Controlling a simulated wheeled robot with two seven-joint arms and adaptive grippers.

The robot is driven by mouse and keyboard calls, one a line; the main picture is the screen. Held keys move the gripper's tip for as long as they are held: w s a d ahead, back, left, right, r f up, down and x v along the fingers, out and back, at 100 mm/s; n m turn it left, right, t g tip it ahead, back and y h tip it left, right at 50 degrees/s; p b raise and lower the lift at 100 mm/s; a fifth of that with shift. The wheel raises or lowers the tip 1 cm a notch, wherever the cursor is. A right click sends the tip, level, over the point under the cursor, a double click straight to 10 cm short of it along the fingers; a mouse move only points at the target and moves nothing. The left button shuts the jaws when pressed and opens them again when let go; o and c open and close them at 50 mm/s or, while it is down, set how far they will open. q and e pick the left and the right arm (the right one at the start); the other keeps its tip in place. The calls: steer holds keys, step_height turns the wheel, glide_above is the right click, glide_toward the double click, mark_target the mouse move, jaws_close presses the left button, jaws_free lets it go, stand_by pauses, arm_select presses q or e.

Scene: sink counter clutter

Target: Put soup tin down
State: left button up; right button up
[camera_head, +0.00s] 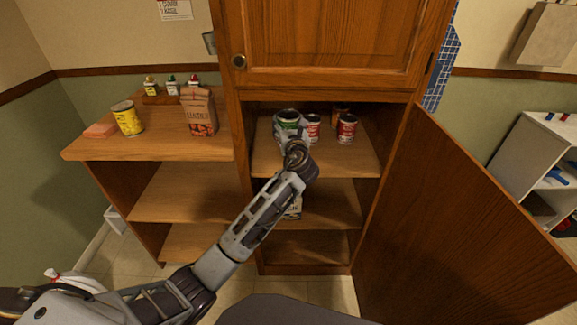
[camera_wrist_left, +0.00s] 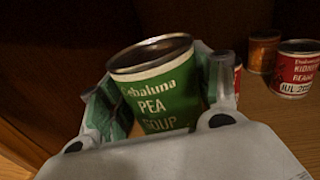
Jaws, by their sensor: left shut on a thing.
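The soup tin (camera_head: 288,119) is a green tin with a metal rim. In the left wrist view its label reads "Pea Soup" (camera_wrist_left: 157,95). My left gripper (camera_head: 291,137) reaches into the open cupboard and is shut on the tin, with one finger on each side in the wrist view (camera_wrist_left: 160,100). The tin leans slightly in the wrist view. It is over the left part of the upper shelf (camera_head: 345,163). Its base is hidden by the gripper, so I cannot tell whether it touches the shelf. My right gripper is not in view.
Red-labelled tins (camera_head: 347,128) (camera_head: 313,127) stand to the right on the same shelf, with an orange tin (camera_wrist_left: 263,50) behind. The cupboard door (camera_head: 470,210) hangs open at right. A left-hand counter (camera_head: 150,147) holds a yellow tin (camera_head: 127,118) and a carton (camera_head: 199,112).

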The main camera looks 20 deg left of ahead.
arm_select(q)
steer(key=shift+f, duration=0.6)
step_height(320, 180, down, 3)
steer(key=shift+r+b, duration=0.2)
steer(key=shift+b, duration=0.4)
steer(key=shift+f, duration=0.95)
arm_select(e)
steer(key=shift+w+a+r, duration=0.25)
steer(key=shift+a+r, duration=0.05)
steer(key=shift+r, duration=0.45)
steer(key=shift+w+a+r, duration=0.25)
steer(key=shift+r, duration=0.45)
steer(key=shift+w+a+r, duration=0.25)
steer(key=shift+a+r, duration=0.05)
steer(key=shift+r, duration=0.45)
arm_select(q)
steer(key=shift+f+b, duration=0.1)
steer(key=shift+b, duration=0.2)
